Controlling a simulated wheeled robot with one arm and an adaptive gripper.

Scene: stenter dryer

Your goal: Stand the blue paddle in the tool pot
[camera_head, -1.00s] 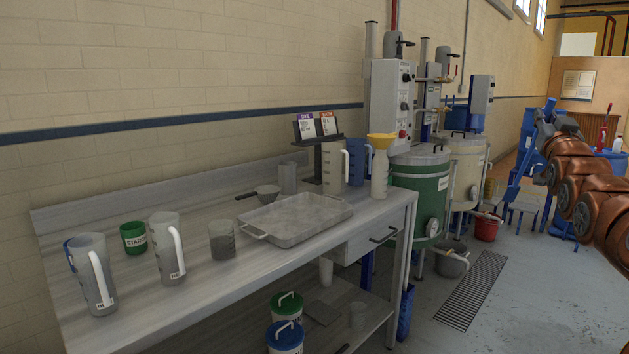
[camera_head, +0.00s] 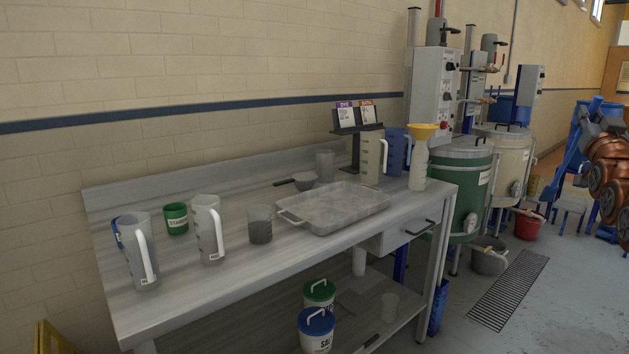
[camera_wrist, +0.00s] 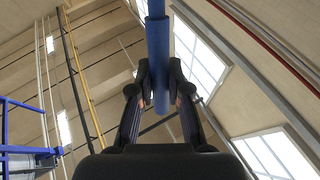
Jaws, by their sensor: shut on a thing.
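In the wrist view my gripper (camera_wrist: 160,88) is shut on a blue round shaft, the blue paddle (camera_wrist: 157,45). The shaft runs up out of the top of the picture between the two black fingers, and its far end is out of view. In the head view only my copper-coloured arm shows at the right edge; the gripper is not clear there. I cannot pick out the tool pot for sure. A small green labelled pot (camera_head: 176,218) stands on the bench (camera_head: 165,305), far from my arm.
On the bench are clear jugs (camera_head: 207,230), a grey beaker (camera_head: 260,226), a metal tray (camera_head: 335,208), a sieve (camera_head: 306,182) and a funnel-topped bottle (camera_head: 419,165). Green (camera_head: 462,185) and cream drums stand beyond. A red bucket (camera_head: 527,227) and a floor grate (camera_head: 508,290) lie right.

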